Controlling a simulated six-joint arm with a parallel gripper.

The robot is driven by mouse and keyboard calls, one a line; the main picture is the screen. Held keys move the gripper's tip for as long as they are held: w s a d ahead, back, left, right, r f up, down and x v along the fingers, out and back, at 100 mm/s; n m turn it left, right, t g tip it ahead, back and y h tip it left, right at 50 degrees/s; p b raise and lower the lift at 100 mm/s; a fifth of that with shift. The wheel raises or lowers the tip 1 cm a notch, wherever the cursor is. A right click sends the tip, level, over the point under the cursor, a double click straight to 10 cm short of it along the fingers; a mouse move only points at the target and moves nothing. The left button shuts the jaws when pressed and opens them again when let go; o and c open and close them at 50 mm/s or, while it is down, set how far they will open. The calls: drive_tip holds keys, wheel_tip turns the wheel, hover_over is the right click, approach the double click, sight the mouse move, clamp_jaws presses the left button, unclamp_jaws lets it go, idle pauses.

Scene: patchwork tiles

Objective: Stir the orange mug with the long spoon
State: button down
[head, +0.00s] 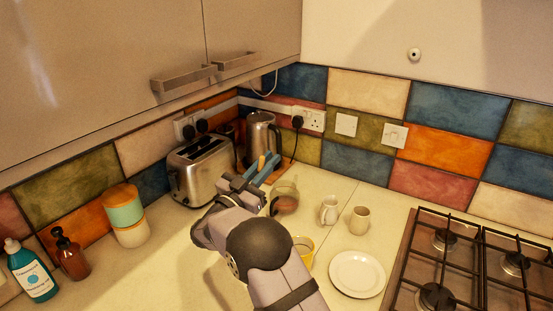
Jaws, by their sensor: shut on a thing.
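My gripper (240,187) is in the middle of the head view, above the counter in front of the toaster. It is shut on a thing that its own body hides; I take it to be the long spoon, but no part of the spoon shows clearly. A yellow-orange mug (309,243), the only mug near that colour, stands on the counter to the right of my gripper. My forearm covers its left and lower part, so its inside is mostly hidden. My gripper is apart from the mug.
A toaster (198,172) and a kettle (262,135) stand behind my gripper. A glass vessel with dark contents (284,203), a small white jug (329,210), a beige cup (359,220) and a white plate (357,273) stand nearby. A gas hob (424,262) is at right.

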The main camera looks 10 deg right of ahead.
drive_tip(key=shift+d+f, duration=0.1)
drive_tip(key=shift+f, duration=0.1)
wheel_tip(320, 180, down, 13)
drive_tip(key=b, duration=0.9)
idle(0.7)
drive_tip(key=shift+f+b, duration=0.15)
drive_tip(key=shift+b, duration=0.15)
idle(0.3)
